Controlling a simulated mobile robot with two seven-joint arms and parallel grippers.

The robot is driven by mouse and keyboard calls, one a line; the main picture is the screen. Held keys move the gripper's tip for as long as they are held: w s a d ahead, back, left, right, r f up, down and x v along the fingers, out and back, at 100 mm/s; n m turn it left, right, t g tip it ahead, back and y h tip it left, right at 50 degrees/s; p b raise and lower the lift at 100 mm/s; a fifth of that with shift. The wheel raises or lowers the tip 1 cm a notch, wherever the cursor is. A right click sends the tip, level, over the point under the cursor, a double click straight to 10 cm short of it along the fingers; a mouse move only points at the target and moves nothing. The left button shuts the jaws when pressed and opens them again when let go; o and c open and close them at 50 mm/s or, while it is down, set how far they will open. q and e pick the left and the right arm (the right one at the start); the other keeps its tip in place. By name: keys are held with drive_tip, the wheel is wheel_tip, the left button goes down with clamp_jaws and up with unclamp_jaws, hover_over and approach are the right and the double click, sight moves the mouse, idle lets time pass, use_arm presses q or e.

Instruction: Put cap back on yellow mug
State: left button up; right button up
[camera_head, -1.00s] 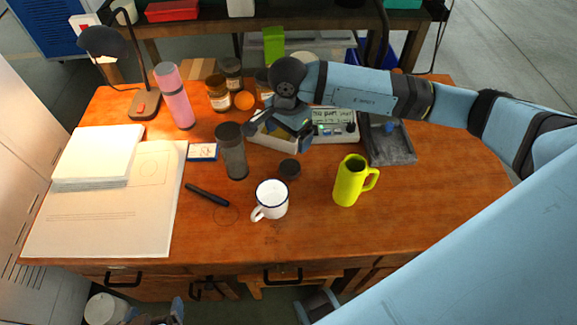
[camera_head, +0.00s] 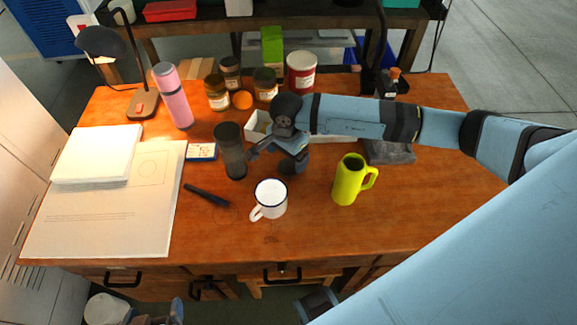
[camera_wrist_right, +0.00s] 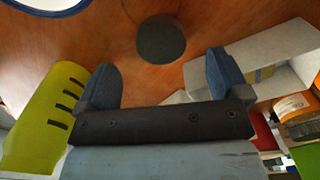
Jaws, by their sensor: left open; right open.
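The yellow mug (camera_head: 350,180) stands upright and uncapped on the desk, its handle to the right. It also shows at the left of the right wrist view (camera_wrist_right: 45,115). A dark round cap (camera_wrist_right: 161,39) lies on the desk in the right wrist view, ahead of the fingertips and roughly between them. In the head view my right gripper hides most or all of it. My right gripper (camera_head: 273,159) is open and empty, low over the desk left of the yellow mug. My left gripper (camera_head: 248,306) shows only as fingertips at the bottom edge, wide apart and empty.
A white mug (camera_head: 271,200) stands in front of my right gripper. A dark tumbler (camera_head: 231,152) stands close on its left. A white tray (camera_head: 258,125) and grey tray (camera_head: 390,152) lie behind. A black marker (camera_head: 206,195) lies left. The desk's right front is clear.

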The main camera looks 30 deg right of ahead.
sight(289, 166)
drive_tip(key=shift+w+d+f, duration=0.1)
drive_tip(key=shift+d+f, duration=0.05)
drive_tip(key=shift+f, duration=1.15)
drive_tip(key=shift+d+f, duration=0.15)
drive_tip(key=shift+f, duration=1.15)
drive_tip(key=c, duration=1)
